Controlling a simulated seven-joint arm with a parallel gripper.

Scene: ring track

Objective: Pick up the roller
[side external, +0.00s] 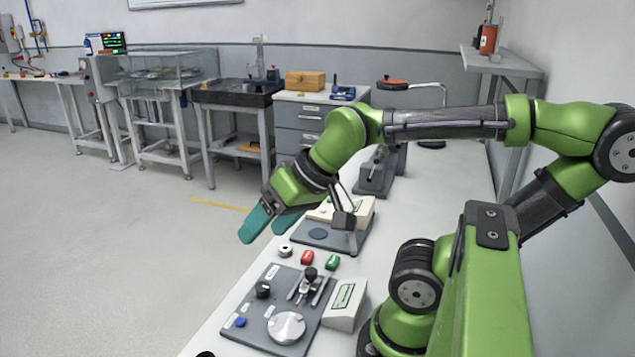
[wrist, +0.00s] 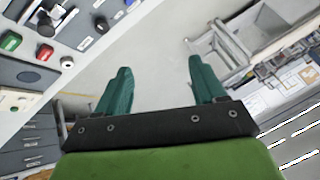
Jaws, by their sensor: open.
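A small silvery round piece with a dark centre, which looks like the roller (side external: 285,250), stands on the white bench near its left edge. It also shows in the upper left of the wrist view (wrist: 67,62). My gripper (side external: 268,226) has teal fingers, spread apart with nothing between them. It hangs above the bench's left edge, higher than the roller and apart from it. In the wrist view the gripper (wrist: 160,66) faces the grey floor, with the roller left of both fingers.
A red block (side external: 307,257) and a green block (side external: 332,262) stand right of the roller. A grey panel (side external: 258,305) with knobs, a lever and a silver disc lies in front. A grey-based device (side external: 318,235) stands behind. Open floor (side external: 110,260) lies left.

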